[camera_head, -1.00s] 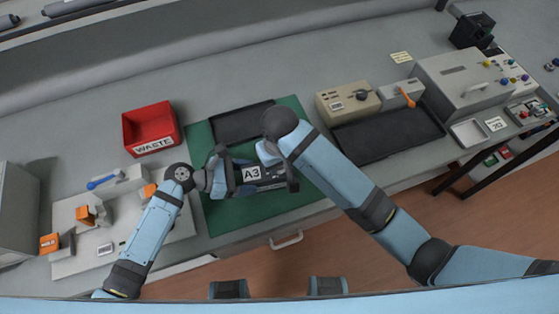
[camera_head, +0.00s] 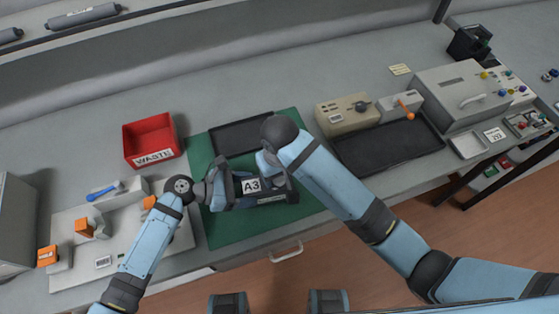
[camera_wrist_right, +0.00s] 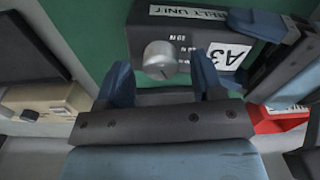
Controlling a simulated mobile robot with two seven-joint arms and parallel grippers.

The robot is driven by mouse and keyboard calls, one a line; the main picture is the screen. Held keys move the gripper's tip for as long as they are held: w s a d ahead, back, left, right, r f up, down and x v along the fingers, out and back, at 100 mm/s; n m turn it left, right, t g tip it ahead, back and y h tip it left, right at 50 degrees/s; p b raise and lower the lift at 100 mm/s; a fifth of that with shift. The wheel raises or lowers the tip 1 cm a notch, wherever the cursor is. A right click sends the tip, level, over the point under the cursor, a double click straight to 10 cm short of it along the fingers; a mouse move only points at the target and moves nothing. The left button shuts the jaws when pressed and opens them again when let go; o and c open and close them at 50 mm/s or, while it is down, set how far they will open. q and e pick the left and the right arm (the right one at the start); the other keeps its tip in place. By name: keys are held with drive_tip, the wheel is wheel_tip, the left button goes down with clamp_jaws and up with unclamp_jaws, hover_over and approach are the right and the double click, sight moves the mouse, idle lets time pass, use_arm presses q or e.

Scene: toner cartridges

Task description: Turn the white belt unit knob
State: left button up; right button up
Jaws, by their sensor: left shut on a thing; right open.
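The dark belt unit (camera_head: 272,193), labelled A3, lies on the green mat (camera_head: 232,230). In the right wrist view the belt unit (camera_wrist_right: 190,38) shows its BELT UNIT label and a pale, round knob (camera_wrist_right: 160,60) with a small notch at its rim, on the side facing me. My left gripper (camera_head: 235,187) is shut on the unit's left end; its dark fingers (camera_wrist_right: 265,25) also show at the right of the wrist view. My right gripper (camera_wrist_right: 163,75) is open, one finger each side of the knob, with visible gaps. The knob is hidden in the head view.
A dark tray (camera_head: 240,136) lies on the mat behind the unit. A red WASTE bin (camera_head: 151,140) stands back left. A grey fixture with orange parts (camera_head: 88,229) is at left. A beige box with a dark knob (camera_head: 345,115) and a black tray (camera_head: 390,143) are at right.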

wheel_tip(320, 180, up, 11)
idle(0.5)
drive_tip(key=shift+r, duration=0.1)
use_arm(q)
drive_tip(key=o, duration=1.3)
drive_tip(key=shift+c, duration=0.2)
drive_tip(key=v, duration=1.3)
drive_tip(key=shift+a+b, duration=0.35)
drive_tip(key=shift+b, duration=0.1)
use_arm(e)
drive_tip(key=shift+f, duration=0.45)
use_arm(q)
drive_tip(key=shift+s, duration=0.1)
